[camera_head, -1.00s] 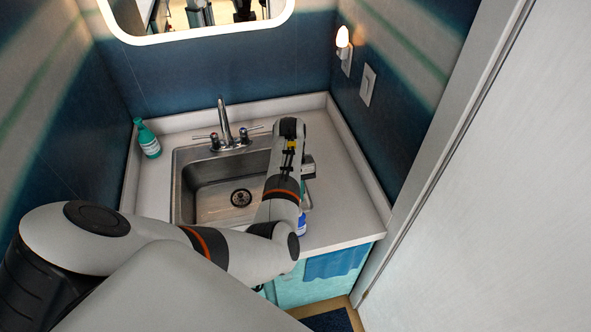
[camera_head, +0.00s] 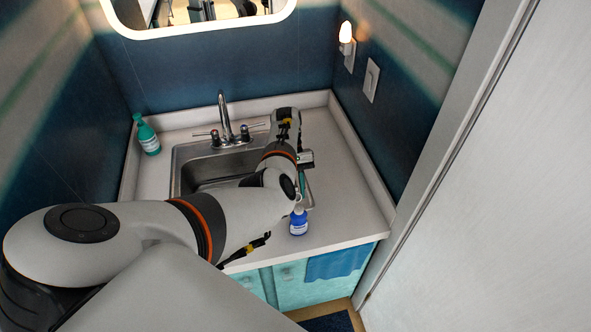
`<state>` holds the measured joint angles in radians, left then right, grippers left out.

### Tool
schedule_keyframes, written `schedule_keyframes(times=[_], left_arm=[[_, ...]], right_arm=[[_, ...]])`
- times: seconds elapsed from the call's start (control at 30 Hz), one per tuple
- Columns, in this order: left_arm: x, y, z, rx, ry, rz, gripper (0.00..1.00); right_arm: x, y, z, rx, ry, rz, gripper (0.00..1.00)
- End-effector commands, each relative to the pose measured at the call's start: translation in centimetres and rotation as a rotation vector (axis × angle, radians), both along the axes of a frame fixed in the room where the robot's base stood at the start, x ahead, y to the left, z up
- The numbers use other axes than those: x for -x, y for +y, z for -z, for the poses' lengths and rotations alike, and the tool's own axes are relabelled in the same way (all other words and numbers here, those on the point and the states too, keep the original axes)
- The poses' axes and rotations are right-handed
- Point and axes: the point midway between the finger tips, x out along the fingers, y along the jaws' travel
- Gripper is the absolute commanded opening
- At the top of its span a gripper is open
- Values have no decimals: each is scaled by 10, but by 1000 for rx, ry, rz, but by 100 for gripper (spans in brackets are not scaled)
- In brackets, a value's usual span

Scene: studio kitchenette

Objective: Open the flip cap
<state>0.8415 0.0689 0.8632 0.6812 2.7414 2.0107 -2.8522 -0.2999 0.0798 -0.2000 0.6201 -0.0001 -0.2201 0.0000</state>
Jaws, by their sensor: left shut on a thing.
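My left gripper (camera_head: 306,164) is over the counter at the right rim of the sink, partly hidden by my own forearm and wrist. It is shut on a narrow teal-green thing (camera_head: 302,184), of which only a strip shows. I cannot make out its cap or the fingertips. A blue bottle (camera_head: 299,223) with a pale label and whitish top stands upright on the counter in front of the gripper. A green bottle (camera_head: 148,138) with a white label stands at the counter's back left corner. I cannot tell which bottle has the flip cap, or whether it is open.
The steel sink (camera_head: 205,173) with its faucet (camera_head: 225,120) fills the counter's middle, partly covered by my arm. The counter (camera_head: 345,205) is clear at the right. A blue towel (camera_head: 338,262) hangs on the teal cabinet front. Walls close in behind and at the right.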

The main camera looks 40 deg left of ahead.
Motion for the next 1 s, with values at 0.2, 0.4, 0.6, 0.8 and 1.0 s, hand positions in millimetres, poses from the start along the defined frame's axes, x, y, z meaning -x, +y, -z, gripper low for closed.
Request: schedule_keyframes(times=[0.2,0.4,0.6,0.8,1.0], left_arm=[[2,-1,4,-1,4,2,29],[1,-1,3,-1,3,1,35],[-2,2,-3,-1,1,1,35],[-16,17,-31,1,-3,-1,35],[-35,38,-63,1,-2,0,35]], right_arm=[[0,0,1,0,0,0,36],[0,0,0,0,0,0,36],[0,0,-1,0,0,0,36],[0,0,-4,0,0,0,36],[0,0,1,0,0,0,36]])
